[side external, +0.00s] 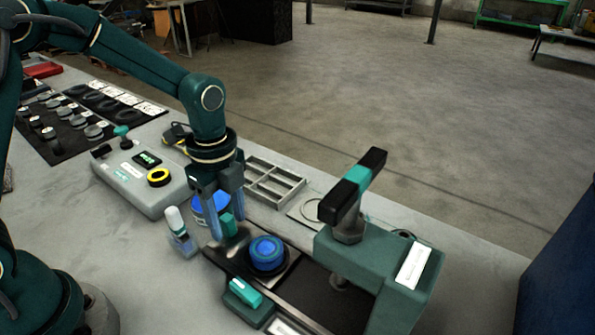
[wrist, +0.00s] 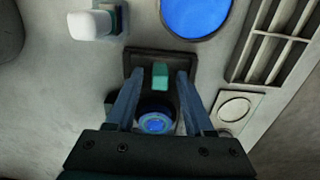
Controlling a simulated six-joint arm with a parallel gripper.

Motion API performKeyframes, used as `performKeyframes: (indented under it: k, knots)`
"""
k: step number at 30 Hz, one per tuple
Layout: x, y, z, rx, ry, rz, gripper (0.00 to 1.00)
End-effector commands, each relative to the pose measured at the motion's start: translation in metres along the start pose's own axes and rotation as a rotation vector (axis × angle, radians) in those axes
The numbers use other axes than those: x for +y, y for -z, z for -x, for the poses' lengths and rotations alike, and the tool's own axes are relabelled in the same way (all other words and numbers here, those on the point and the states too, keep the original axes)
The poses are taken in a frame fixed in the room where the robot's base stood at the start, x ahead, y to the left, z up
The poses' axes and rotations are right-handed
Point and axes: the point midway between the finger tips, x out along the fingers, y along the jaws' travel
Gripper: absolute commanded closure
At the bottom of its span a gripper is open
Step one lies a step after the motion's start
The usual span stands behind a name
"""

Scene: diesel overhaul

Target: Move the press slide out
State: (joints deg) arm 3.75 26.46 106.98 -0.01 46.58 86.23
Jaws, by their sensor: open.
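The press slide (side external: 224,256) is a dark plate on a track in front of the green press (side external: 400,275). A blue round part (side external: 266,252) sits on it, outside the press body; it also shows in the wrist view (wrist: 157,122). A small teal handle (side external: 227,225) stands at the slide's left end and appears in the wrist view (wrist: 160,75). My gripper (side external: 226,218) points down at this handle. In the wrist view, the open fingers (wrist: 160,76) lie on either side of the handle, with gaps visible.
A white-capped bottle (side external: 177,222) in a holder stands just left of my gripper. A blue round item (side external: 211,208) is behind it. A grey divided tray (side external: 272,184) is beyond. The press lever (side external: 352,188) rises at the right. A control box (side external: 143,178) is farther left.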

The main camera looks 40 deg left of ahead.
Motion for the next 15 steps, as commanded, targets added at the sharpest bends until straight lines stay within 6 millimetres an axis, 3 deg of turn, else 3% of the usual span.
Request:
performKeyframes:
  k: [15]
  knots:
    - [-0.001,0.000,0.051,0.000,0.004,0.000,0.47]
